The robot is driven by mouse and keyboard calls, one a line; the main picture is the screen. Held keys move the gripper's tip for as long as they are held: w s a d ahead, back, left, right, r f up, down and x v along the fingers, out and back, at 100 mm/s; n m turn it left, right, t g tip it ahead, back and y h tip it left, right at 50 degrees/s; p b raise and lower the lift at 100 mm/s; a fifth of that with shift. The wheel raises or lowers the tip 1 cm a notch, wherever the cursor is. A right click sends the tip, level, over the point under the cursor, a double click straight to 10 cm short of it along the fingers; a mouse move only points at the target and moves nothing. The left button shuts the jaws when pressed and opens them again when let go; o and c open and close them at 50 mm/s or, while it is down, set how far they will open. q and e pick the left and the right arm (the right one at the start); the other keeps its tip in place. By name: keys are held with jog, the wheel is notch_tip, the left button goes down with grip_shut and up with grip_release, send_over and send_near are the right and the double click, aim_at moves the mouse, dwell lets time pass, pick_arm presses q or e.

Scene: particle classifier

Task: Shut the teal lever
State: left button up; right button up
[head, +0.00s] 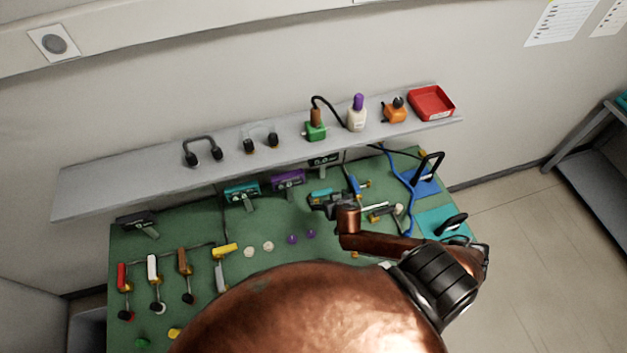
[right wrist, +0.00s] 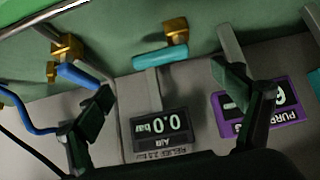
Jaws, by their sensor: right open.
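The teal lever (right wrist: 160,57) is a short handle on a brass valve (right wrist: 175,29) against the green board. In the right wrist view it lies nearly level across the picture, just beyond and between my fingertips. In the head view the teal lever (head: 319,194) shows partly beside my right gripper (head: 328,206). In the right wrist view my right gripper (right wrist: 165,86) is open, with nothing between its fingers. The fingers appear apart from the lever. My left gripper is not in view.
A blue lever (right wrist: 78,76) on another brass valve lies close to the left finger. A black AIR gauge (right wrist: 162,127) reads 0.0 bar, and a purple gauge (right wrist: 276,103) lies behind the right finger. A grey shelf (head: 230,152) with tools and bottles runs above the board.

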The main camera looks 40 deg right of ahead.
aim_at(322, 192)
jog(key=x, duration=0.3)
jog(key=shift+w+f, duration=0.1)
jog(key=shift+w, duration=0.35)
jog(key=shift+x, duration=1.25)
jog(key=shift+w+d+f, duration=0.2)
jog(key=shift+w+f, duration=0.2)
jog(key=shift+f, duration=0.2)
jog(key=c, duration=0.5)
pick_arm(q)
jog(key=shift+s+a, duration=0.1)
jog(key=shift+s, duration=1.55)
pick_arm(e)
jog(key=c, duration=1.2)
